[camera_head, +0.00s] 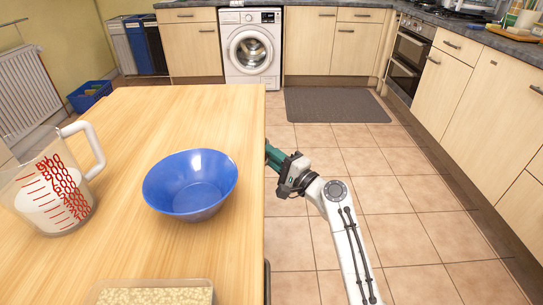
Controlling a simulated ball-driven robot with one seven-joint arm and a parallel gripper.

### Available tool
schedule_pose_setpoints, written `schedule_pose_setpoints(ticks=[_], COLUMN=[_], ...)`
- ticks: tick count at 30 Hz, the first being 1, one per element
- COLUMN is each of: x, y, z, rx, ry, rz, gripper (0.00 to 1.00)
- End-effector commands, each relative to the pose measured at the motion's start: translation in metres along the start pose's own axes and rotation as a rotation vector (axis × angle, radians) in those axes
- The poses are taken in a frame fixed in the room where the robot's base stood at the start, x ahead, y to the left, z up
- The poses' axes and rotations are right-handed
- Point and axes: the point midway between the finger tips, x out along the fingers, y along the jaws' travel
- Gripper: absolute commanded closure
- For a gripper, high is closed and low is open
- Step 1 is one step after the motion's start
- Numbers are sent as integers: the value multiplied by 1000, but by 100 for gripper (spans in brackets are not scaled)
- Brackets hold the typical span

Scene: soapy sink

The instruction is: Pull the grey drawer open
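No grey drawer shows clearly. A thin dark grey edge (267,282) shows at the table's right side near the bottom, and I cannot tell what it belongs to. My gripper (275,157) is at the right edge of the wooden table, pointing to the left towards the table's side. It has a teal part and a dark wrist. The tabletop edge hides its fingertips, so I cannot see whether they are open or touch anything.
The wooden table (130,115) fills the left. On it are a blue bowl (190,185), a measuring jug (52,195) and a box with pale grains (155,295). Tiled floor (410,235) is clear to the right, before cabinets (490,110). A washing machine (249,50) stands behind.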

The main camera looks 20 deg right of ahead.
Motion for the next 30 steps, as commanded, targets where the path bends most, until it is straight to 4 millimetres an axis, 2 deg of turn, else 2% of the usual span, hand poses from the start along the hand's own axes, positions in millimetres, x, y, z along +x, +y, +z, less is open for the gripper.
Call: schedule_pose_setpoints(ticks=[5, 11, 24, 30], x=[-9, -33, -115, -146], y=[0, -6, -29, -38], z=[-9, -34, -115, -145], rx=[1, 0, 1, 1], ry=[2, 6, 5, 3], rz=[2, 1, 0, 1], gripper=[100, 100, 100, 100])
